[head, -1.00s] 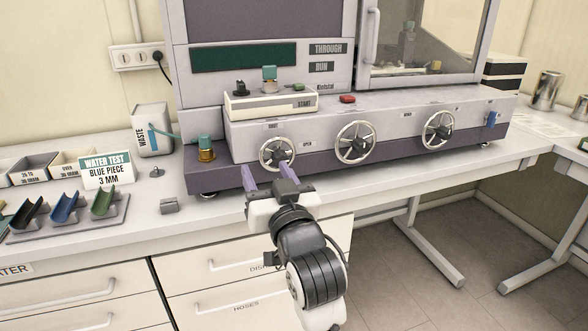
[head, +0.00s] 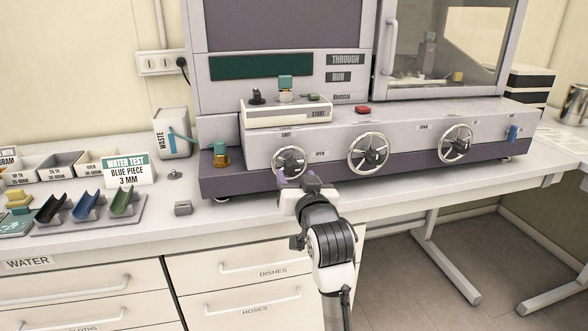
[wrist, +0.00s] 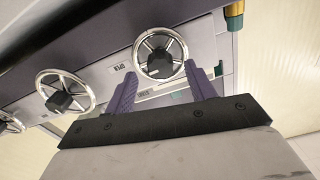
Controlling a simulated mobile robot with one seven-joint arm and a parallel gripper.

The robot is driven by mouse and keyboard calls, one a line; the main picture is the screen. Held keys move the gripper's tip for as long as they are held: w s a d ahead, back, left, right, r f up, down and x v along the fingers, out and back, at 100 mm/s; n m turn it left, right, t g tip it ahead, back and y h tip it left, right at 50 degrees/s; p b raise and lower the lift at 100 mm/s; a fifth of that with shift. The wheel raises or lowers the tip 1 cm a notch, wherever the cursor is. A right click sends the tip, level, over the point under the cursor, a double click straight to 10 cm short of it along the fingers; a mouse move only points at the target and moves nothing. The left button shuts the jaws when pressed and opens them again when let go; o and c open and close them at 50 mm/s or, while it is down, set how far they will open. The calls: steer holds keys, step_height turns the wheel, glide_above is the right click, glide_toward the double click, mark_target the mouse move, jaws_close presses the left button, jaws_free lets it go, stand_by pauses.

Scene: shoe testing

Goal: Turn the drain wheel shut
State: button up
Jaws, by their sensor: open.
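The leftmost handwheel (head: 289,161) has a chrome rim and dark hub, and sits on the machine's front between small labels that appear to read SHUT and OPEN. No drain label is readable. The wheel also shows in the wrist view (wrist: 161,56), just beyond my fingertips. My gripper (head: 297,177) is open in front of its lower part. In the wrist view its two purple fingers (wrist: 160,72) stand apart, one near each side of the wheel's lower rim. I cannot tell whether they touch it. Nothing is held between them.
Two similar handwheels, the middle one (head: 368,153) and the right one (head: 455,143), sit along the same panel. A brass fitting with a green cap (head: 221,155) stands left of the wheel. A WATER TEST sign (head: 128,171) and coloured troughs (head: 88,206) are on the bench further left.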

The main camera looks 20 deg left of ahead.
mark_target(294, 172)
steer(key=shift+x, duration=1.6)
steer(key=c, duration=1)
